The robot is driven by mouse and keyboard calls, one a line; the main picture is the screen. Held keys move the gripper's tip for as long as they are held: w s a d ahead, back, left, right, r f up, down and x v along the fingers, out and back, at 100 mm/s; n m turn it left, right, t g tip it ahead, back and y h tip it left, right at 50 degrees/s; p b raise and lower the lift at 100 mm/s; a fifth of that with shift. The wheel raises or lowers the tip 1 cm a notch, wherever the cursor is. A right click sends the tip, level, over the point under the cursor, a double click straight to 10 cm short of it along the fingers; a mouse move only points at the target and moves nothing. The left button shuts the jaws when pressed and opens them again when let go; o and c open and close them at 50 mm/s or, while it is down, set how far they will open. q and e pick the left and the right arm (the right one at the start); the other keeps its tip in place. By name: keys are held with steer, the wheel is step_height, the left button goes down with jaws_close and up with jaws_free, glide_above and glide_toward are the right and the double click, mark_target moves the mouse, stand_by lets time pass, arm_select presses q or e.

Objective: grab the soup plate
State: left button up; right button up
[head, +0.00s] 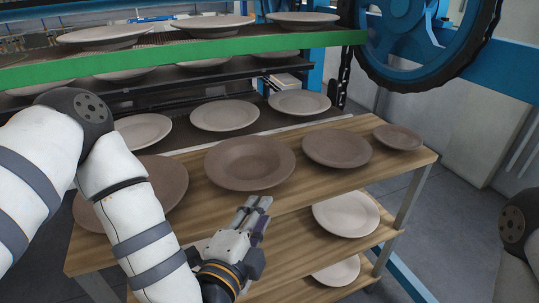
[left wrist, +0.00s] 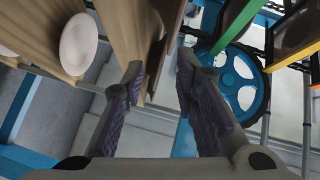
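Several brown plates lie on the wooden top shelf. The one with a deep, wide well, which looks like the soup plate (head: 250,162), lies near the middle. My left gripper (head: 262,203) is in front of the shelf's front edge, below and apart from that plate's near rim in the head view. In the left wrist view the two fingers (left wrist: 158,75) are spread with nothing between them. Which plate is ahead of them there is unclear. My right arm shows only at the right edge of the head view; its gripper is out of view.
A larger brown plate (head: 168,185) is partly behind my left arm. Two smaller brown plates (head: 337,148) (head: 398,137) lie to the right. White plates (head: 346,213) sit on lower shelves, and pale plates (head: 224,115) on the rack behind. A blue wheel (head: 410,25) stands back right.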

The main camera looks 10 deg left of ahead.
mark_target(275, 175)
arm_select(q)
steer(key=x, duration=0.4)
steer(key=b+x, duration=0.1)
steer(key=x, duration=0.3)
steer(key=a+b+x, duration=0.1)
steer(key=x, duration=0.2)
steer(key=shift+w+r, duration=0.3)
steer(key=shift+w, duration=0.2)
steer(key=shift+w+d+r, duration=0.1)
steer(key=shift+w+r, duration=0.05)
steer(key=shift+w, duration=0.05)
jaws_close()
arm_select(e)
steer(key=shift+s+f+g, duration=0.4)
steer(key=shift+s+f, duration=0.8)
